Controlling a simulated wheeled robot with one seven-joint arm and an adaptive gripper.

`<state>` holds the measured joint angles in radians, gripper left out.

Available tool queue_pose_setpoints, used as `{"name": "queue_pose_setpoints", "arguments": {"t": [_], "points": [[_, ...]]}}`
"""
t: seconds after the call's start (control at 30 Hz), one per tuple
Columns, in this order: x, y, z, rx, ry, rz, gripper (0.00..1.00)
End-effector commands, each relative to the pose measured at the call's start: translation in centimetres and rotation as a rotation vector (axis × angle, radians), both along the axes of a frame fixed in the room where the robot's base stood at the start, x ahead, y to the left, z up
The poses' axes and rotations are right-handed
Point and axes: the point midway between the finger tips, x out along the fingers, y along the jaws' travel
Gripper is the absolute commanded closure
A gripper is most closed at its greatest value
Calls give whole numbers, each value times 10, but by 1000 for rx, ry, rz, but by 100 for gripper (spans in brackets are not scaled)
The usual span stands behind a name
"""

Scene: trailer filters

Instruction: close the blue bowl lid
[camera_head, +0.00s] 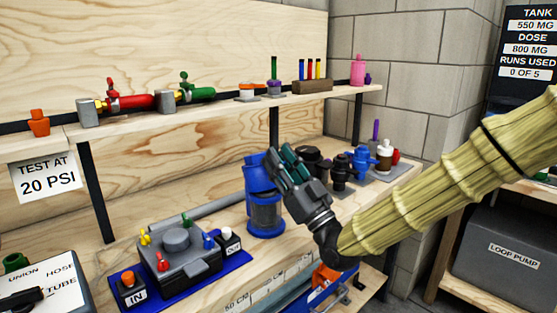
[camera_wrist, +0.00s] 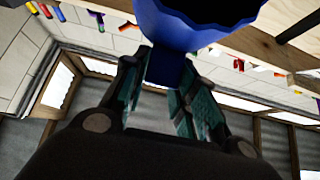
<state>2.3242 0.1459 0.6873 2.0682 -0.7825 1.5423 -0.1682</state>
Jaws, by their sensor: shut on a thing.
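The blue bowl (camera_head: 266,217) stands on the workbench, a clear-sided cylinder on a blue base. The blue lid (camera_head: 258,178) is at its top and rises above it, partly hidden behind my gripper (camera_head: 280,163). I cannot tell how the lid meets the bowl. In the wrist view, a narrow blue part below a round, dark-mouthed blue cup of the lid (camera_wrist: 195,25) sits between my fingers. My gripper (camera_wrist: 168,85) is shut on that narrow part. Its teal-padded fingers point up and left in the head view.
Left of the bowl is a grey device on a blue tray (camera_head: 212,272) with coloured knobs. Dark and blue fittings (camera_head: 340,170) stand close to the right of my gripper. A shelf (camera_head: 225,105) with bottles and valves runs above the bench.

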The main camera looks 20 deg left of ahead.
Motion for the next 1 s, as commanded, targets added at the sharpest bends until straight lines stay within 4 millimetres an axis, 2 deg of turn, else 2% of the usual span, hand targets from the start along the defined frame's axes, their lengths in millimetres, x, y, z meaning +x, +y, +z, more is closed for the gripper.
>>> {"name": "queue_pose_setpoints", "arguments": {"t": [0.03,0.4,0.7,1.0], "points": [[-2,-3,-13,-5,6,2,100],[-11,-17,-45,-7,7,2,100],[-14,-20,-62,-14,14,3,100],[-14,-20,-65,-15,16,4,100]]}}
